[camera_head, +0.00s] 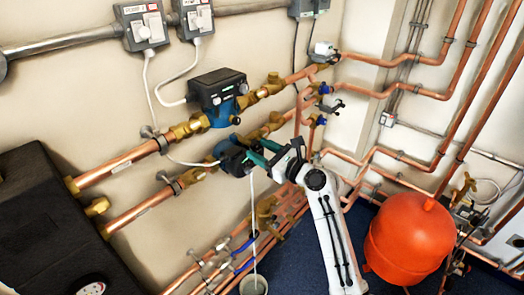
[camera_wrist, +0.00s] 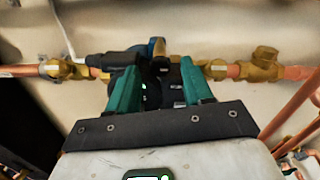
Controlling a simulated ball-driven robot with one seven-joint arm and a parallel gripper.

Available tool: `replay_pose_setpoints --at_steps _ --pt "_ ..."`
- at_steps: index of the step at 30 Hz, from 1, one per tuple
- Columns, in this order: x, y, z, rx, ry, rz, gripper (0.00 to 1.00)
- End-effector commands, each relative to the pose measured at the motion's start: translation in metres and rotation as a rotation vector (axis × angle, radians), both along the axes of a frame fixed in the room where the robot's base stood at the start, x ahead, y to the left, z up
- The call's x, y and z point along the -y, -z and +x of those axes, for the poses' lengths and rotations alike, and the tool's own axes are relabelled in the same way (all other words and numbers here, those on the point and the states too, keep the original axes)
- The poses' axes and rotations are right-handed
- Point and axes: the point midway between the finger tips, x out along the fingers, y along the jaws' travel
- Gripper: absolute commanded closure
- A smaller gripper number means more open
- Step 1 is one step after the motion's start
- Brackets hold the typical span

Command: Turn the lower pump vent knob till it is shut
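The lower pump (camera_head: 232,156) is a dark body on the lower copper pipe, below the upper pump (camera_head: 212,92) with its blue housing. My gripper (camera_head: 256,157) is at the right side of the lower pump in the head view and covers part of it. In the wrist view my gripper's two green fingers (camera_wrist: 160,82) stand apart, with the lower pump's dark face (camera_wrist: 160,92) behind and between them. A small dark part (camera_wrist: 161,66) shows between the fingertips and may be the vent knob; I cannot tell whether the fingers touch it.
Brass valves (camera_head: 276,84) and copper pipes run close around the pumps. A red vessel (camera_head: 410,240) stands on the floor at the right, and a black box (camera_head: 50,230) is at the left. A white cable (camera_head: 254,220) hangs below the lower pump.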

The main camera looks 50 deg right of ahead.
Motion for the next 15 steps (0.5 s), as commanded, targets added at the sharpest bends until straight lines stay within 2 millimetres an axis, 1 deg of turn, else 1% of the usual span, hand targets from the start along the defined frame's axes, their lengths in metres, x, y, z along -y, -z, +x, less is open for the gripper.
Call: replay_pose_setpoints --at_steps 1,2,15 --pt "0.0000 0.0000 -0.0001 0.000 0.000 0.000 0.54" --pt "0.0000 0.0000 -0.0002 0.000 0.000 0.000 0.57" --pt "0.0000 0.0001 -0.0004 0.000 0.000 0.000 0.99"
